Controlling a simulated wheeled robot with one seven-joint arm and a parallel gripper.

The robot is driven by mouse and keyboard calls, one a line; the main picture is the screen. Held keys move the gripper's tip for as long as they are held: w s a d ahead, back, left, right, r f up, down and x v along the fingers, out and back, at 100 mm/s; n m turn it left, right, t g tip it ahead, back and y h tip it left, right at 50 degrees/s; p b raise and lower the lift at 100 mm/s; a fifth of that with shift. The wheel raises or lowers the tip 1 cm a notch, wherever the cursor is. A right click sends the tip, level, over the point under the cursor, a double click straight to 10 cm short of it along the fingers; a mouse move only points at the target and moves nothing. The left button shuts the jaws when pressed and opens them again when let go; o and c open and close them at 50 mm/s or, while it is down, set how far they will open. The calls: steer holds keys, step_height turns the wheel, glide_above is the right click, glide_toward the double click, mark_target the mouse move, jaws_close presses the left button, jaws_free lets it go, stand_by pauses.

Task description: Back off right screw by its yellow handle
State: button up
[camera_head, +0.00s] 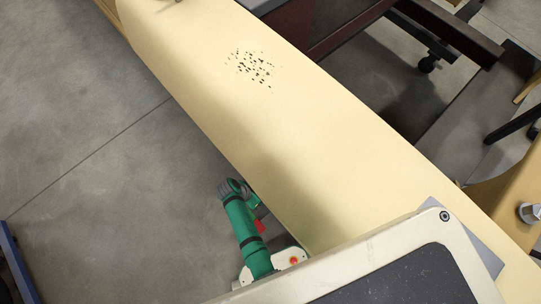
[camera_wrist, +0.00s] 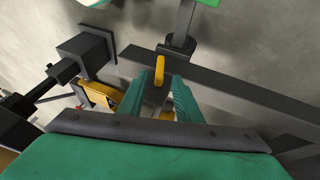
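In the wrist view, a yellow handle (camera_wrist: 160,69) stands just beyond and between the fingertips of my gripper (camera_wrist: 158,84). The two green fingers are apart, with a grey block between them. I cannot tell whether either finger touches the handle. Another yellow piece (camera_wrist: 101,94) lies left of the fingers, beside a dark metal block and shaft (camera_wrist: 92,53). Which screw each yellow piece belongs to is not clear. In the head view, my green arm hangs beside the bench edge; my gripper and the screws are hidden there.
A long beige bench top (camera_head: 300,140) with small dark specks crosses the head view. Bare grey floor (camera_head: 75,140) is open on its left. A white-edged dark panel covers the lower right. In the wrist view, a dark flat bar (camera_wrist: 220,82) runs beyond the fingers.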

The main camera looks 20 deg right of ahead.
steer(key=x, duration=0.8)
steer(key=shift+f, duration=0.1)
jaws_close()
